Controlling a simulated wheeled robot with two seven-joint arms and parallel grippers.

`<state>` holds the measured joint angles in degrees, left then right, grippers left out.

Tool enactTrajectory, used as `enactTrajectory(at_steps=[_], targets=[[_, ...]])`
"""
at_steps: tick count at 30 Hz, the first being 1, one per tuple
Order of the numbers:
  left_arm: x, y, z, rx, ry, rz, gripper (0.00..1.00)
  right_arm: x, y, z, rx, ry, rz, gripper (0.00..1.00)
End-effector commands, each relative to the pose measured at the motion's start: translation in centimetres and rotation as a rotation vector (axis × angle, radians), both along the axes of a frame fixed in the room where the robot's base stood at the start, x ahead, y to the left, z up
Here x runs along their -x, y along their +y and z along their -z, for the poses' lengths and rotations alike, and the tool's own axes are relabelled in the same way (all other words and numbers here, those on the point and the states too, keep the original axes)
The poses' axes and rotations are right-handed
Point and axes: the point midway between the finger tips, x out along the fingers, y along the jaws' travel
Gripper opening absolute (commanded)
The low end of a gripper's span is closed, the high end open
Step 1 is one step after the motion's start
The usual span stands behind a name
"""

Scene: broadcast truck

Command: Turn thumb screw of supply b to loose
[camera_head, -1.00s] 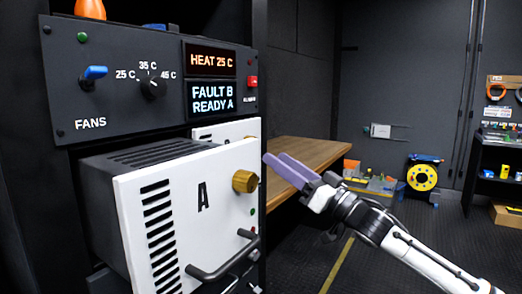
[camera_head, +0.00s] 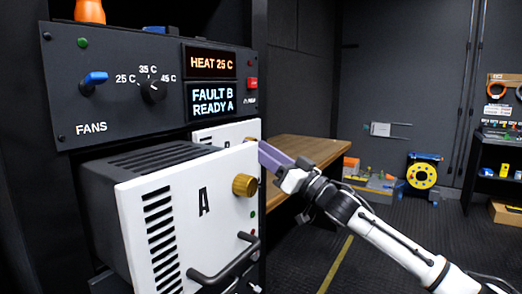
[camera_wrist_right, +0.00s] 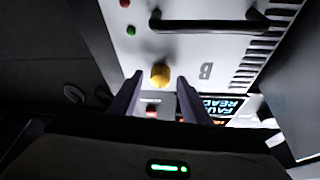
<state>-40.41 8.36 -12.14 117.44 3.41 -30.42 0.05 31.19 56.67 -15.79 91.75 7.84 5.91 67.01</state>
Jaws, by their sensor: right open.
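Supply B is a white-faced unit behind supply A (camera_head: 185,210) in the head view, with only a strip of its front panel (camera_head: 212,134) showing. In the right wrist view its panel (camera_wrist_right: 205,45) appears upside down with the letter B. Its gold thumb screw (camera_wrist_right: 160,74) shows there between the two fingertips; I cannot tell whether they touch it. My right gripper (camera_head: 266,150) is open, its purple fingers at supply B's panel. It also shows in the right wrist view (camera_wrist_right: 160,82). My left gripper is not in view.
Supply A juts out in front, with its own gold screw (camera_head: 244,185) and black handle (camera_head: 225,262). The panel above reads FAULT B, READY A on its display (camera_head: 213,99). A wooden bench (camera_head: 305,152) stands behind my right arm. Supply B's black handle (camera_wrist_right: 210,22) is near its screw.

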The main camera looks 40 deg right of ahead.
Motion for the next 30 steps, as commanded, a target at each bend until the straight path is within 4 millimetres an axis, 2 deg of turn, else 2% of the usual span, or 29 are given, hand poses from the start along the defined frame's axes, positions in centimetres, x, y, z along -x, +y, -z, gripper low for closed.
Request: enactTrajectory(at_steps=[1,8,20,30], targets=[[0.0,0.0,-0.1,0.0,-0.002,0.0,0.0,0.0,0.0,0.0,0.0,0.0,0.0,0.4],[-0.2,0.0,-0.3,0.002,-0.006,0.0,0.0,0.0,0.0,0.0,0.0,0.0,0.0,0.02],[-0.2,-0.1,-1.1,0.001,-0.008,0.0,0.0,0.0,-0.2,-0.2,0.073,-0.03,0.003,0.02],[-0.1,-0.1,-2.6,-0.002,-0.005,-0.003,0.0,-0.2,-0.5,-0.3,0.322,-0.132,0.003,0.02]])
